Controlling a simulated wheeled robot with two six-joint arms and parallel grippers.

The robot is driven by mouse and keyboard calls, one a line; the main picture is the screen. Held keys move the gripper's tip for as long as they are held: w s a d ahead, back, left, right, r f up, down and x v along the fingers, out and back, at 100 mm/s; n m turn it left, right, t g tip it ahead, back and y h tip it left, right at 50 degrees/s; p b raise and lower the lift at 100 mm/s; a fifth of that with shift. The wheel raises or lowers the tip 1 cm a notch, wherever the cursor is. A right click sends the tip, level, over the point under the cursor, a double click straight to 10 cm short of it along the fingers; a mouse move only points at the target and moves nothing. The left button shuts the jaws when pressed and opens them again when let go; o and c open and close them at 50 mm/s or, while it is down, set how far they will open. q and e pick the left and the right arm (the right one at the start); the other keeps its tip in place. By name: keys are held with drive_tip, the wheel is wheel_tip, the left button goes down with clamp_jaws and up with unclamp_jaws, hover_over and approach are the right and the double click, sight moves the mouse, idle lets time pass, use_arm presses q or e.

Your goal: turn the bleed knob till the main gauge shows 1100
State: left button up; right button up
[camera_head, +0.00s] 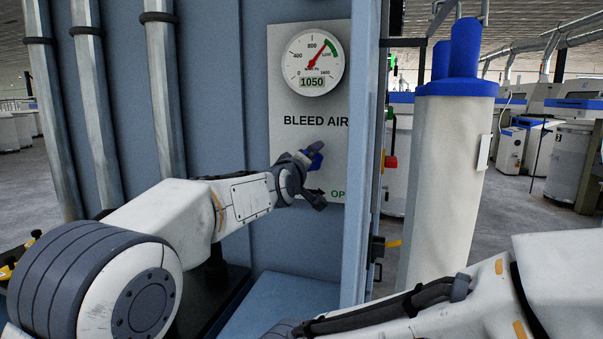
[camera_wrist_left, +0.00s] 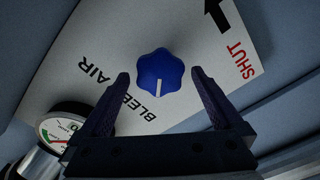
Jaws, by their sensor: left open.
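The main gauge (camera_head: 313,60) is a round dial on the BLEED AIR panel (camera_head: 285,145). Its digital window reads 1050 and its red needle points up and right. The blue bleed knob (camera_head: 315,160) is below the lettering, partly hidden by my left gripper (camera_head: 315,173). In the left wrist view the lobed knob (camera_wrist_left: 160,76) has a white mark pointing down in the picture. My left gripper (camera_wrist_left: 160,98) is open, with one finger on each side of the knob and a visible gap to both. The right arm enters at the lower right, its gripper out of view.
The panel is on a blue-grey cabinet (camera_head: 220,90) with vertical metal pipes (camera_head: 165,90) on its left. A white cylinder with a blue top (camera_head: 447,170) stands right of the cabinet edge. In the wrist view, SHUT and an arrow are at upper right.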

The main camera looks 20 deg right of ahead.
use_arm(q)
drive_tip(key=b+v, duration=0.2)
drive_tip(key=v, duration=0.6)
drive_tip(key=shift+b, duration=0.3)
drive_tip(key=shift+w, duration=0.1)
drive_tip(key=a+f+m+g+y, duration=0.2)
drive_tip(key=a+f+g+y, duration=0.3)
drive_tip(key=a+f, duration=1.3)
drive_tip(key=s+a+f+g+y, duration=0.3)
drive_tip(key=s+a+f, duration=0.6)
drive_tip(key=a+f, duration=0.25)
drive_tip(key=s+a+f+m+g+y, duration=0.1)
drive_tip(key=s+a+f+g, duration=0.1)
drive_tip(key=s+a+f, duration=0.4)
drive_tip(key=s+a+f+m+g+y, duration=0.1)
drive_tip(key=s+a+f+g, duration=0.15)
drive_tip(key=s, duration=0.65)
drive_tip(key=s+d+r+m+g+h+p, duration=0.1)
drive_tip(key=s+d+r+m+g+p, duration=0.1)
drive_tip(key=s+d+r+m+p, duration=0.5)
drive_tip(key=s+d+r+p, duration=0.2)
drive_tip(key=s+d+r, duration=0.4)
drive_tip(key=s, duration=0.1)
drive_tip(key=shift+s+d+r, duration=0.15)
drive_tip(key=shift+d+r, duration=0.2)
drive_tip(key=shift+d, duration=0.05)
